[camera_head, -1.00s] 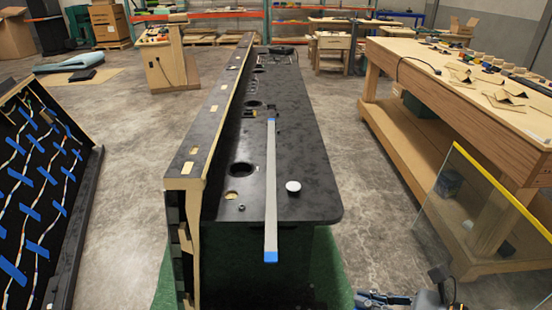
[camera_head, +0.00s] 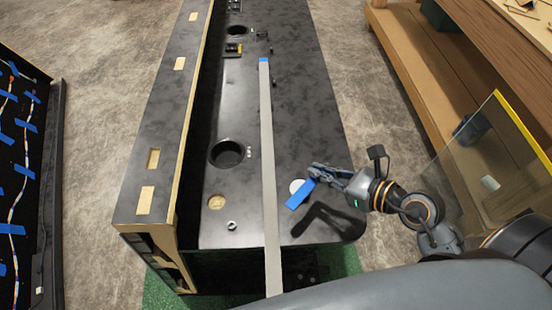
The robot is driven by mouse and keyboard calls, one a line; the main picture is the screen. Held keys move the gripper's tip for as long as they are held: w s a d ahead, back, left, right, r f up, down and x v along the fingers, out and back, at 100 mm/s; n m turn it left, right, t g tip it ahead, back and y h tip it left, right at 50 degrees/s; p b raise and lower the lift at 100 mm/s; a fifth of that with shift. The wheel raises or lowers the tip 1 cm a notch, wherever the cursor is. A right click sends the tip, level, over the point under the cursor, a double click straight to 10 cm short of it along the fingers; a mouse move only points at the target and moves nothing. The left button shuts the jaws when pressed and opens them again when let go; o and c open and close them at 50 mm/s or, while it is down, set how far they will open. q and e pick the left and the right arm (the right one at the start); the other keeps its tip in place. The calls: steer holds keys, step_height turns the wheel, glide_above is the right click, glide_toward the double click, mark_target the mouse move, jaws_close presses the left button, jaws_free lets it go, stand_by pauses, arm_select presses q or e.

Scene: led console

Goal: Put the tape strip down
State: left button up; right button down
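A short blue tape strip (camera_head: 299,194) is at the fingertips of my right gripper (camera_head: 316,177), which looks shut on its upper end. The strip slants down to the left above the black console top (camera_head: 310,125), beside the long grey bar (camera_head: 268,170). A dark shadow lies on the console below the gripper. Another piece of blue tape (camera_head: 263,60) sits on the far end of the bar. My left gripper is out of view.
A white disc (camera_head: 296,185) on the console is partly covered by the tape. The console has round holes (camera_head: 227,153) and a raised ledge (camera_head: 153,160) on the left. A glass panel with a yellow edge (camera_head: 520,125) stands at right. A board with blue tape (camera_head: 25,170) leans at left.

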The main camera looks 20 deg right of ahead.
steer(key=w+d+f, duration=0.3)
steer(key=w, duration=0.5)
glide_above(310, 160)
steer(key=s, duration=0.1)
step_height(310, 160, down, 6)
steer(key=shift+a+r, duration=0.1)
steer(key=shift+r, duration=0.1)
steer(key=shift+w+f, duration=0.35)
steer(key=shift+f, duration=1.65)
steer(key=shift+f, duration=0.15)
steer(key=c, duration=1.5)
jaws_free()
